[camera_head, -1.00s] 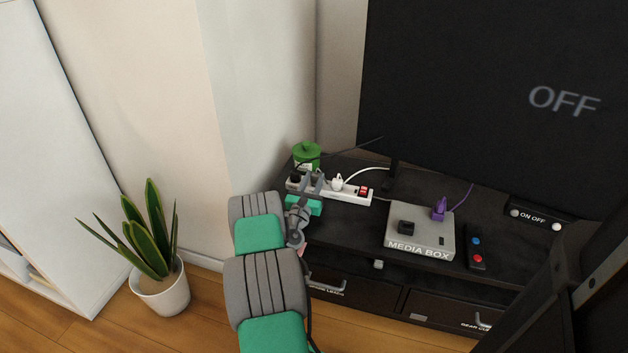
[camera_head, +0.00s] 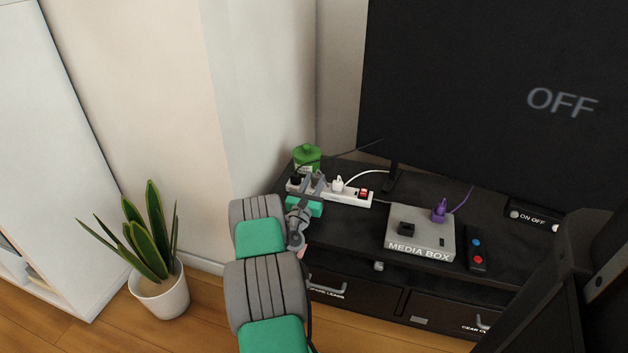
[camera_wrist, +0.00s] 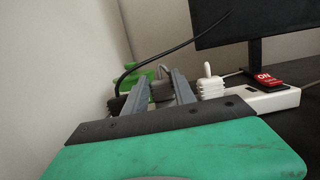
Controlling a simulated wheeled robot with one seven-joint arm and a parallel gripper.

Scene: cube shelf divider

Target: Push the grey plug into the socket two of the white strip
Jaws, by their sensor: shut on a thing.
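The white strip (camera_head: 350,197) lies at the left back of the black TV stand; it also shows in the wrist view (camera_wrist: 275,101). In the wrist view my gripper (camera_wrist: 161,77) is shut on the grey plug (camera_wrist: 160,93), which is mostly hidden between the fingers. I cannot tell how deep the plug sits in socket two. A black plug (camera_wrist: 118,104) with a black cable is left of the fingers. A white plug (camera_wrist: 210,86) stands to their right.
A red switch (camera_wrist: 270,80) marked ON is at the strip's right end. The media box (camera_head: 420,232) with a purple plug (camera_head: 439,212) and a remote (camera_head: 476,250) are to the right. The TV (camera_head: 480,90) shows OFF.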

